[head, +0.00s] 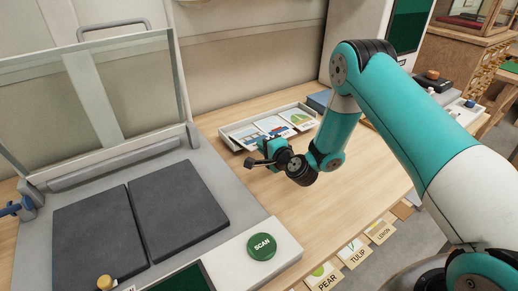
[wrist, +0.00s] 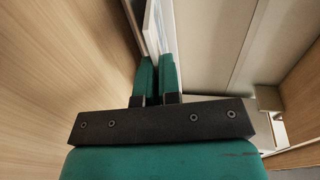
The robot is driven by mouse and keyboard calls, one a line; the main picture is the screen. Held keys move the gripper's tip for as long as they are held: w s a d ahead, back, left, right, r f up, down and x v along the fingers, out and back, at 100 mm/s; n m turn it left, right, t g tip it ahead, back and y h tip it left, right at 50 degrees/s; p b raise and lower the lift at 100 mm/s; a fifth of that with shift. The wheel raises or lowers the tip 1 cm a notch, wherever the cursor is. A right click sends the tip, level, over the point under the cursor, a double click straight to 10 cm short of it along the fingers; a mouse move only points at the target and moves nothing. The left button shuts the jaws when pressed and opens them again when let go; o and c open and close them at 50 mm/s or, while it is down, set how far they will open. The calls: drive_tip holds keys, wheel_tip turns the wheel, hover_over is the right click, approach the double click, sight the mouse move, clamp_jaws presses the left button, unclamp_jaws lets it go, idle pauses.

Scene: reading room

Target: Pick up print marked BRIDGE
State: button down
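Several prints lie in a shallow pale tray (head: 238,146) on the table in the head view. The left print (head: 245,134) has blue on it, the middle print (head: 271,125) shows red and blue, and the right print (head: 298,118) shows green and yellow. Their captions are too small to read, so I cannot tell which says BRIDGE. My gripper (head: 266,147) is at the tray's near side, partly covering it. In the wrist view, its teal fingers (wrist: 159,76) are close together beside a white edge and a narrow bluish strip; whether anything is between them is unclear.
Cards marked PEAR (head: 325,279), TULIP (head: 354,253) and LEMON (head: 381,231) lie along the table's front edge. A scanner with dark pads (head: 178,208) and a green SCAN button (head: 261,246) stands left. Bare table lies between button and tray.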

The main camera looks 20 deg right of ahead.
drive_tip(key=r+b+v, duration=0.1)
drive_tip(key=b+v, duration=1)
drive_tip(key=b, duration=0.1)
drive_tip(key=shift+r, duration=0.35)
